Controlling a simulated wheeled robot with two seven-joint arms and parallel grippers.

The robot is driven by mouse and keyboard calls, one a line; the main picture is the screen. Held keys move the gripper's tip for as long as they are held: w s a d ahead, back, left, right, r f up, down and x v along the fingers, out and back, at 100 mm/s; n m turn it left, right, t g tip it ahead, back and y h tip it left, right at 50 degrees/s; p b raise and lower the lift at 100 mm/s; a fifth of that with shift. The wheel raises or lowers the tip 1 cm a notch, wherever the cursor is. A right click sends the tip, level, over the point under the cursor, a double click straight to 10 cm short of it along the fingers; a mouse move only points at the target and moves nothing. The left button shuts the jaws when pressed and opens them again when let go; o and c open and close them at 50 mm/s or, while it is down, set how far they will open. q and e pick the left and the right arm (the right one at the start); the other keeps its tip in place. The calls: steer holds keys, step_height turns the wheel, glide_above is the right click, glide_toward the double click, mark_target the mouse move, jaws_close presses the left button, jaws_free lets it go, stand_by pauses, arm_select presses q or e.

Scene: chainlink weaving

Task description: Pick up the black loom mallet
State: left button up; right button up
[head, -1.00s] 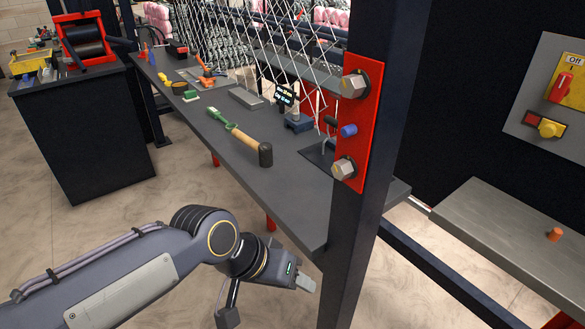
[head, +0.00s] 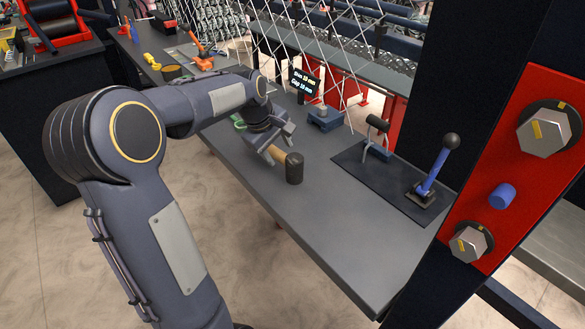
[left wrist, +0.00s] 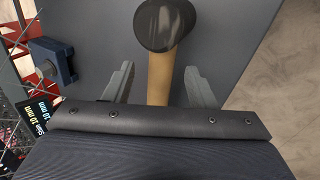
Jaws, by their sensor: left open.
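The loom mallet lies on the grey workbench, with a black cylindrical head (head: 294,168) and a light wooden handle (head: 277,154). In the left wrist view the black head (left wrist: 164,25) is at the top and the wooden handle (left wrist: 161,76) runs down between my fingers. My left gripper (head: 279,144) is over the handle, just behind the head. Its two fingers (left wrist: 155,84) are open, one on each side of the handle, with gaps on both sides. The gripper body hides the rest of the handle. My right gripper is in neither view.
The bench (head: 330,232) is clear in front of the mallet. Behind it stand a small display (head: 304,82), a blue block-like fixture (head: 324,119) and a blue lever with a black knob (head: 434,168). Chain-link wire hangs behind. A dark post with a red plate (head: 530,165) rises at right.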

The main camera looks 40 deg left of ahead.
mark_target(280, 154)
arm_select(q)
steer(key=x, duration=0.3)
steer(key=shift+w+a+f, duration=0.1)
steer(key=shift+f, duration=0.3)
jaws_close()
